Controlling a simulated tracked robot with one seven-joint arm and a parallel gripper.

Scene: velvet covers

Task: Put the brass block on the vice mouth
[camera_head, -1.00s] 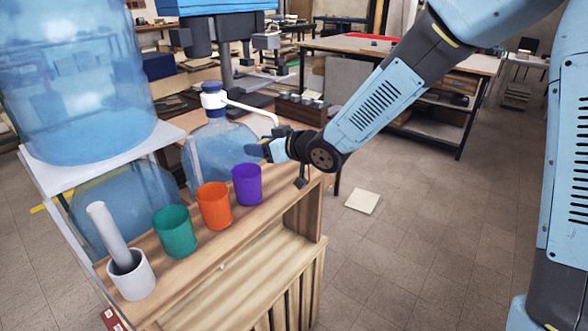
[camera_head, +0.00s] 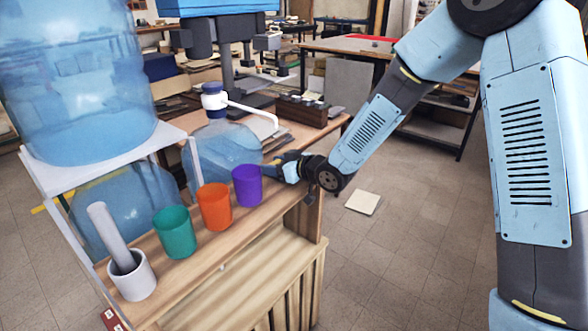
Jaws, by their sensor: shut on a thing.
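My gripper (camera_head: 276,170) is low over the right part of the wooden bench top, just behind and to the right of the purple cup (camera_head: 247,186). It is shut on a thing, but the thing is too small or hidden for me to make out. I cannot pick out the brass block as such. I cannot make out the vice or its mouth in this view.
An orange cup (camera_head: 214,207), a green cup (camera_head: 174,231) and a white mortar with pestle (camera_head: 130,275) line the bench's front. A water jug with a pump (camera_head: 222,140) stands behind my gripper. A big water bottle (camera_head: 85,75) stands left. A dark box (camera_head: 302,110) sits behind.

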